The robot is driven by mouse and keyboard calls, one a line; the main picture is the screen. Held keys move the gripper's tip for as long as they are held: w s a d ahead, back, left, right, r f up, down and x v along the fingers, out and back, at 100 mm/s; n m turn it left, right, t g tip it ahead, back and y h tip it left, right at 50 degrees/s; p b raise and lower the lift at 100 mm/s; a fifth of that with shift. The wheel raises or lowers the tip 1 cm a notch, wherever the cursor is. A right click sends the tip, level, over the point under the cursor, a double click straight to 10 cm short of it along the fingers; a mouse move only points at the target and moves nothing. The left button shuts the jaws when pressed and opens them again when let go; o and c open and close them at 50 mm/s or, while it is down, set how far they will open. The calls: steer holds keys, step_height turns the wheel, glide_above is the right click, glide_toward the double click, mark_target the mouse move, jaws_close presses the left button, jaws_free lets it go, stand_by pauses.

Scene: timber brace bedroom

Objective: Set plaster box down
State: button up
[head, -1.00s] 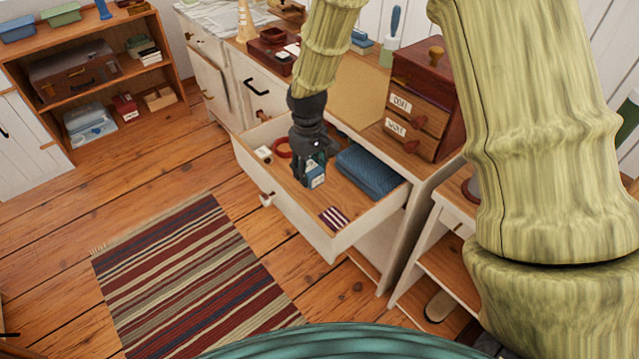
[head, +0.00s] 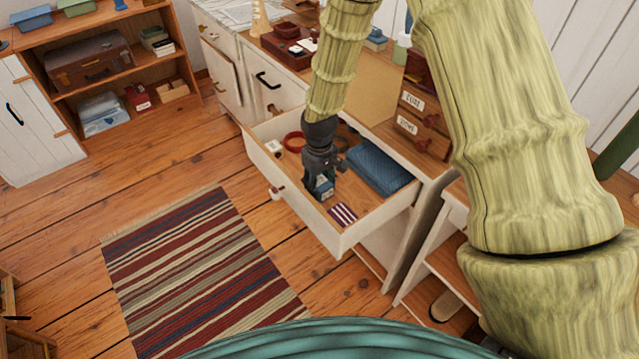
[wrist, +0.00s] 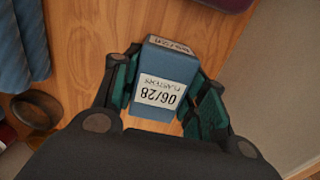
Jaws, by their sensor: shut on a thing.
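The plaster box (wrist: 168,76) is a small blue box with white labels reading "PLASTERS" and "06/28" in the wrist view. My gripper (wrist: 163,98) is shut on it, one finger on each side. In the head view my gripper (head: 318,186) points down inside the open drawer (head: 290,207), and the blue box (head: 325,184) shows partly between its fingers. The box is close over the wooden drawer floor; I cannot tell if it touches.
A small labelled drawer chest (head: 425,120) stands on the dresser top. A striped rug (head: 205,265) lies on the floor.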

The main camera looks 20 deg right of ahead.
mark_target(320, 181)
steer(key=shift+f, duration=0.2)
steer(key=o, duration=1)
steer(key=shift+o, duration=0.2)
steer(key=shift+r, duration=0.15)
step_height(320, 181, up, 12)
